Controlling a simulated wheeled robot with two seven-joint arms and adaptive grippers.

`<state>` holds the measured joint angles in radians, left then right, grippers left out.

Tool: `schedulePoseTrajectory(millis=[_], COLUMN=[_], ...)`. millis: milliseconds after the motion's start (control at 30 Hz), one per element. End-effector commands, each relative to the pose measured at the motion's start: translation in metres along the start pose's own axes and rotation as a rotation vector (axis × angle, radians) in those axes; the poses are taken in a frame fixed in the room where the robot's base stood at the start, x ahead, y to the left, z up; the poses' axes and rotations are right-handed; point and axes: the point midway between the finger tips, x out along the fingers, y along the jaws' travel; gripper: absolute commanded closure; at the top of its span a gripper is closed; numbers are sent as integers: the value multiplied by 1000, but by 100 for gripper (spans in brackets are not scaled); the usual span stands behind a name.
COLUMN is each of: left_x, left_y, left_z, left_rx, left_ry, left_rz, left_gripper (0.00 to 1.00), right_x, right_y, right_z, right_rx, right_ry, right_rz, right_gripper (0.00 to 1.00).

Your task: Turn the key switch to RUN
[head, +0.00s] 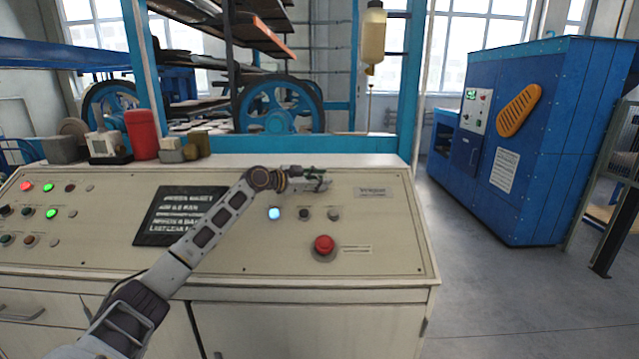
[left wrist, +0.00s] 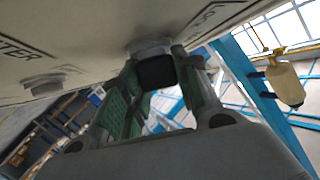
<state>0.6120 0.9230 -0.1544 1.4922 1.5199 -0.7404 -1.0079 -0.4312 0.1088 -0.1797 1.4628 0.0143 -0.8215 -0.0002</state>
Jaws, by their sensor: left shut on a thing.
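My left gripper (head: 318,183) reaches over the sloped beige control panel (head: 385,235), above the row of small buttons. In the left wrist view the two green-padded fingers (left wrist: 152,92) are closed around a dark, square-ended key switch (left wrist: 155,71). A silver collar (left wrist: 150,46) sits behind it on the panel face. In the head view the gripper hides the switch. Panel lettering beside the switch is cut off, so I cannot tell which position it points to. My right gripper is in neither view.
Below the gripper are a lit blue button (head: 274,213), a dark button (head: 304,214), a grey knob (head: 334,214) and a red mushroom button (head: 324,244). A red canister (head: 142,134) stands on the back ledge. Open floor lies right of the console, before a blue cabinet (head: 535,140).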

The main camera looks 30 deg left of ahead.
Motion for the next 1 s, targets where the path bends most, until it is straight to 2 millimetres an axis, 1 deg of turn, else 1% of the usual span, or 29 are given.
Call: schedulePoseTrajectory(millis=[300, 633, 733, 800, 1000], left_x=[0, 0, 0, 0, 0], left_y=[-1, -1, 0, 0, 0], left_z=[-1, -2, -2, -2, -2], left_rx=[38, 85, 102, 114, 148], left_ry=[3, 3, 3, 3, 2], left_rz=[72, 171, 204, 228, 296], left_gripper=[93, 93, 93, 93, 93], right_x=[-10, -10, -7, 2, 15], right_y=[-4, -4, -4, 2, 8], right_z=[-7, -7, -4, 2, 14], right_rx=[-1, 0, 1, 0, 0], right_ry=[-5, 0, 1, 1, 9], right_rz=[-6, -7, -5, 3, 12], right_gripper=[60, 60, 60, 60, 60])
